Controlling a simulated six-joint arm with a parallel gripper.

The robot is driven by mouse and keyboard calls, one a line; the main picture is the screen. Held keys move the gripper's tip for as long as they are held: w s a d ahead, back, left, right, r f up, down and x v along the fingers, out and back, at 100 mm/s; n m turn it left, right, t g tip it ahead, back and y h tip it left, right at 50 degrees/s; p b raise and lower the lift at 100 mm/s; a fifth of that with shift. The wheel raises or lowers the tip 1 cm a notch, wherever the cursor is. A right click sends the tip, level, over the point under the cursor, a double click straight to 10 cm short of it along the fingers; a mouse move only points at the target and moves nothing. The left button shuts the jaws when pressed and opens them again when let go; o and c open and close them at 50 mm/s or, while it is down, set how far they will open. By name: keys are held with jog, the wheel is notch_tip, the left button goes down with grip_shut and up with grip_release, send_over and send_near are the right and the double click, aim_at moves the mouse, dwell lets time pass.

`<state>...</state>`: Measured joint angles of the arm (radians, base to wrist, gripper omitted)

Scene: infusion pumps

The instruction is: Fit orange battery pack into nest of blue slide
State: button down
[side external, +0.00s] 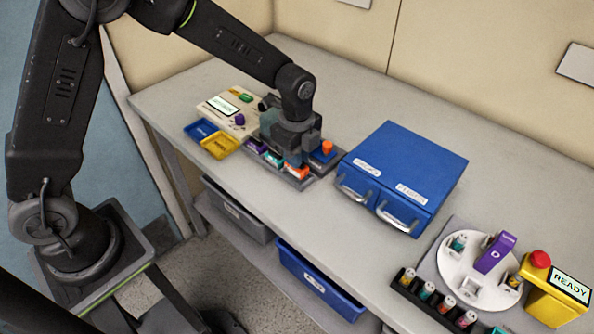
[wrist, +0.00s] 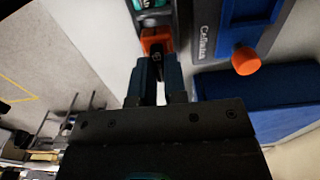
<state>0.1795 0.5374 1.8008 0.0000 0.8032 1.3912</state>
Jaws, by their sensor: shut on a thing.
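The orange battery pack (side external: 297,173) sits at the near right end of a row of packs in a dark rack. My gripper (side external: 296,160) is above the rack, pointing down, with its fingers shut on this pack. In the wrist view, the orange pack (wrist: 156,38) shows at the tips of my gripper (wrist: 158,68), its lower part hidden between the fingers. The blue slide (side external: 318,156), with an orange knob (side external: 327,147), lies just right of the rack. The wrist view shows the slide (wrist: 240,12) beside the pack, its knob (wrist: 246,61) facing me.
Purple (side external: 256,146) and teal (side external: 273,158) packs stand close beside the orange one. A blue drawer cabinet (side external: 405,165) stands right of the slide. Blue (side external: 201,129) and yellow (side external: 220,145) trays lie to the left. A round white turntable (side external: 470,285) is far right.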

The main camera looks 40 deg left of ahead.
jog(key=shift+r, duration=2.1)
jog(key=w+a+r, duration=0.3)
jog(key=w+a, duration=0.2)
jog(key=w, duration=0.4)
jog(key=shift+s+f, duration=0.1)
jog(key=shift+f, duration=2.5)
jog(key=shift+f, duration=0.9)
jog(key=c, duration=1.5)
grip_release()
jog(key=shift+r, duration=0.1)
